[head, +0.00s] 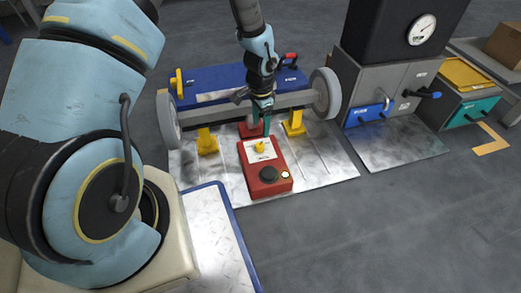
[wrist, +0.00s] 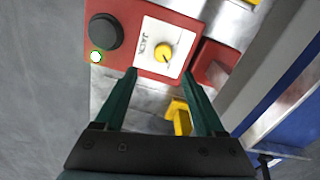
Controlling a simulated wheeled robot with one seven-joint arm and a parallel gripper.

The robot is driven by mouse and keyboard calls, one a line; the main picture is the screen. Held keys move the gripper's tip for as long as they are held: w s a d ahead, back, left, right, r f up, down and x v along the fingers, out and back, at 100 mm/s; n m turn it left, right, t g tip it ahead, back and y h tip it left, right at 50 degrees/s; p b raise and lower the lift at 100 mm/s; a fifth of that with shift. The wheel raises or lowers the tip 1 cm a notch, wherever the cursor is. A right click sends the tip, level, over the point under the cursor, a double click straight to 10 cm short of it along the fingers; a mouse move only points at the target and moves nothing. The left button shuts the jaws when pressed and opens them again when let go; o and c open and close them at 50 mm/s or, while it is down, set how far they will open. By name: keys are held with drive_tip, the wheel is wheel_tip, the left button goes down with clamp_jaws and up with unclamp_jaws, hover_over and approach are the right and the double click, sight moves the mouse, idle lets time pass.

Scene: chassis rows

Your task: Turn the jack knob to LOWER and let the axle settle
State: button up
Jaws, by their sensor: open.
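The red jack control box (head: 266,168) stands on the metal floor plate in front of the axle. It has a white panel with a yellow knob (head: 260,147), a black round button and a small light at its near end. In the wrist view the yellow knob (wrist: 163,52) sits on the panel marked JACK, just beyond the fingertips. My gripper (wrist: 163,75) is open and empty, its green fingers spread near the panel edge, apart from the knob. The grey axle (head: 215,113) with two wheels lies across yellow stands; my arm hides its middle.
Yellow stands (head: 207,142) flank the box under the axle. A blue bench (head: 215,82) lies behind it. A grey machine with a gauge (head: 422,29) stands at the right. Open floor (head: 380,225) lies at the front right.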

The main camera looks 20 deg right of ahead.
sight(260, 146)
wheel_tip(260, 146, down, 10)
drive_tip(key=b, duration=0.4)
drive_tip(key=shift+f+b, duration=0.1)
drive_tip(key=shift+b, duration=0.3)
drive_tip(key=shift+a, duration=0.1)
